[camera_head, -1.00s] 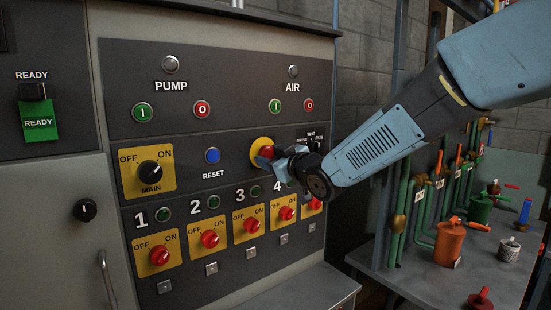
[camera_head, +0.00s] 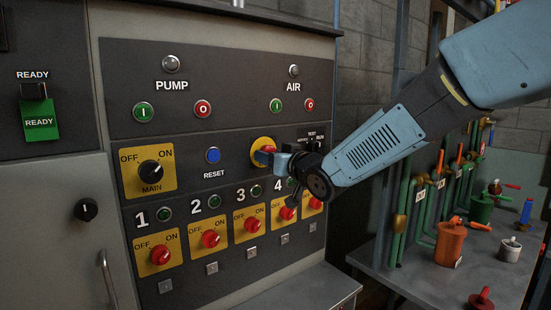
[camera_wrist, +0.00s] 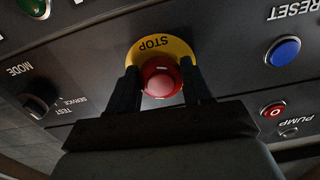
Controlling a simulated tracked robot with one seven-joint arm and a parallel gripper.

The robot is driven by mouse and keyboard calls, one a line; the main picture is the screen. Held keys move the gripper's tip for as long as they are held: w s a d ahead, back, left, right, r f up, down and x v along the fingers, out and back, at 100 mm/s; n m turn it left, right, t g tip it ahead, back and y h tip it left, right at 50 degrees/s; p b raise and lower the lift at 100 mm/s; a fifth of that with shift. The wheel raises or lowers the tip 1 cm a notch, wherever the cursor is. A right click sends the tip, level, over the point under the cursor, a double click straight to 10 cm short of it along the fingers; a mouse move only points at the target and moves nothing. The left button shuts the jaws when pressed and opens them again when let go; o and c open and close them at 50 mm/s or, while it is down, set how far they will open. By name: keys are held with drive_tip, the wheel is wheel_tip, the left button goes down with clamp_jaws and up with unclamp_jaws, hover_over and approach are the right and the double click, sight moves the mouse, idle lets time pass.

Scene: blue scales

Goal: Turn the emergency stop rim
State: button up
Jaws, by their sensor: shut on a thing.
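The emergency stop is a red round button (camera_wrist: 162,80) with a red rim on a yellow disc marked STOP (camera_wrist: 160,45). In the wrist view it sits between the two dark fingers of my gripper (camera_wrist: 163,88), which are shut on its sides. In the head view the yellow disc (camera_head: 258,144) shows at the panel's middle right. There my gripper (camera_head: 270,158) reaches it from the right and hides most of the red rim.
A blue RESET button (camera_head: 213,155) is left of the stop. A mode knob (camera_wrist: 40,100) is close on its other side. Several red switches on yellow plates, such as switch 3 (camera_head: 251,226), run below. A bench with valves and an orange canister (camera_head: 450,243) stands right.

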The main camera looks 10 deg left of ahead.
drive_tip(key=shift+r, duration=0.15)
drive_tip(key=o, duration=1.1)
drive_tip(key=shift+c, duration=0.2)
drive_tip(key=v, duration=1.3)
drive_tip(key=shift+s+d, duration=0.2)
drive_tip(key=shift+d, duration=0.2)
